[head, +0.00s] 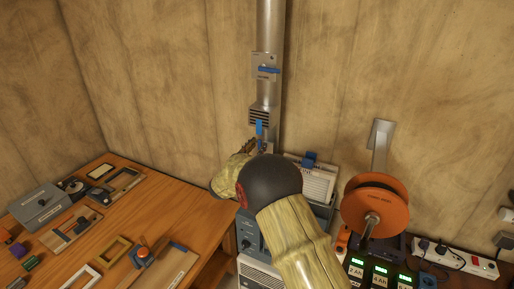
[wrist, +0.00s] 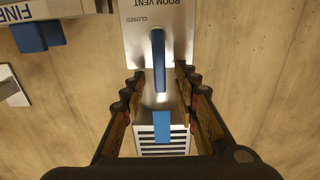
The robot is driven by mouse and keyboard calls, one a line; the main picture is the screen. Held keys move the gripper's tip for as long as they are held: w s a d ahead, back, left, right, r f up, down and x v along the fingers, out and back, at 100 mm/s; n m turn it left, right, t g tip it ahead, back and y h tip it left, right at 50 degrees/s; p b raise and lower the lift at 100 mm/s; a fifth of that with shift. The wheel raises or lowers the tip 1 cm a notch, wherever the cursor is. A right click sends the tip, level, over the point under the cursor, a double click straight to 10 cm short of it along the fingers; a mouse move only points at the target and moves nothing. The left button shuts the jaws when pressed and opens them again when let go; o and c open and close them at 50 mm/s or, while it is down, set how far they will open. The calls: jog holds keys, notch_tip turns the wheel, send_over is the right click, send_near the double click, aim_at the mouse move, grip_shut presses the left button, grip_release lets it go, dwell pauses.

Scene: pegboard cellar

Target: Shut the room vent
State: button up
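The room vent plate (wrist: 137,50) fills the top middle of the wrist view, its lettering "ROOM VENT" and "CLOSED" upside down. A blue lever (wrist: 158,60) stands out from it, upright in the picture and away from the "CLOSED" mark. My gripper (wrist: 159,78) is open, with one finger on each side of the lever and gaps visible between. A slotted grille (wrist: 147,150) with a blue tab (wrist: 163,126) lies below the plate in that view. In the head view my gripper (head: 251,146) is just below the grille (head: 258,113) on the duct and hides most of the plate.
Higher on the duct (head: 270,25) is another plate with a sideways blue handle (head: 267,70). A white box with a blue catch (head: 310,158) stands close right of my gripper. An orange reel (head: 373,205) is farther right. A wooden bench (head: 190,205) with several items is left.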

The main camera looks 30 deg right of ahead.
jog(key=shift+c, duration=1)
grip_shut()
